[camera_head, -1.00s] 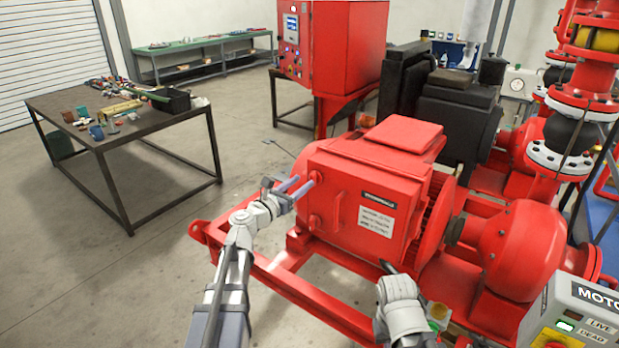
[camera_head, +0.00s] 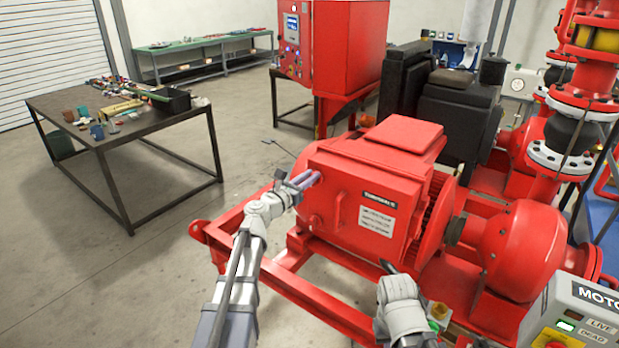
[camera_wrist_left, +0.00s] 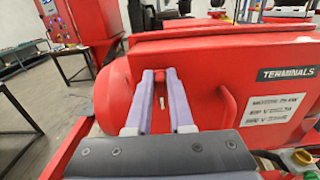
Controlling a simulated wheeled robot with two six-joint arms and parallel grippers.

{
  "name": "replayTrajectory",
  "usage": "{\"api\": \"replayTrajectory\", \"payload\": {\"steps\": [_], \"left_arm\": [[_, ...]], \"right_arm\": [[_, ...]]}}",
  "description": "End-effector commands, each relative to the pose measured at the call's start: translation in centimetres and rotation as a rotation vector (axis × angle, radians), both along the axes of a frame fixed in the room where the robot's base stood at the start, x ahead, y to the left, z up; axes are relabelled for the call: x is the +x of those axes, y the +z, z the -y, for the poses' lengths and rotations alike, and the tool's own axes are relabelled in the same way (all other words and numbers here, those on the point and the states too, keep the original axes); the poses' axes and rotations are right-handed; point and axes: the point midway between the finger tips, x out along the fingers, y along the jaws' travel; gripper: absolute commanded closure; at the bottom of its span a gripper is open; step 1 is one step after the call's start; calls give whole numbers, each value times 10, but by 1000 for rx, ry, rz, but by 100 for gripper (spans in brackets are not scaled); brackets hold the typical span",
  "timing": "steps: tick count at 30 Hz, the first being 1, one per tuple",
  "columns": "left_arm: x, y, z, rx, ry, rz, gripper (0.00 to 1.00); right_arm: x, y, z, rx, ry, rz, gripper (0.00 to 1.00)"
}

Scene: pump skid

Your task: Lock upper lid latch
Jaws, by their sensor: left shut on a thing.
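The red terminal box (camera_head: 350,200) has a front lid with a "TERMINALS" plate, a white label and a curved handle (camera_wrist_left: 228,105). My left gripper (camera_head: 312,178) reaches the upper left edge of the lid. In the left wrist view its two pale purple fingers (camera_wrist_left: 161,78) are shut on the small red upper latch (camera_wrist_left: 168,76), which is mostly hidden between them. A lower red latch (camera_head: 315,222) sits on the same edge below. My right gripper (camera_head: 388,267) is low in front of the box, apart from the lid; its finger opening is unclear.
The red skid frame (camera_head: 265,262) runs below the box. A red motor coupling guard (camera_head: 520,250) and a grey motor control box (camera_head: 575,310) stand to the right. A dark table (camera_head: 120,125) with tools is at the left, with open floor between.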

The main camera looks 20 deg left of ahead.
Motion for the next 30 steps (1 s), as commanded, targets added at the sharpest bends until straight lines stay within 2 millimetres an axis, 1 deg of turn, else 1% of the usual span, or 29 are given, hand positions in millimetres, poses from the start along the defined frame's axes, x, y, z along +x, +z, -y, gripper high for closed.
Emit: {"api": "replayTrajectory", "payload": {"steps": [17,23,30], "left_arm": [[0,0,0,18,0,6,100],[-1,0,3,103,-1,38,100],[-2,-2,7,295,-1,108,100]], "right_arm": [[0,0,0,0,0,0,100],[0,-1,0,0,0,0,100],[0,-2,0,0,0,0,100]]}}
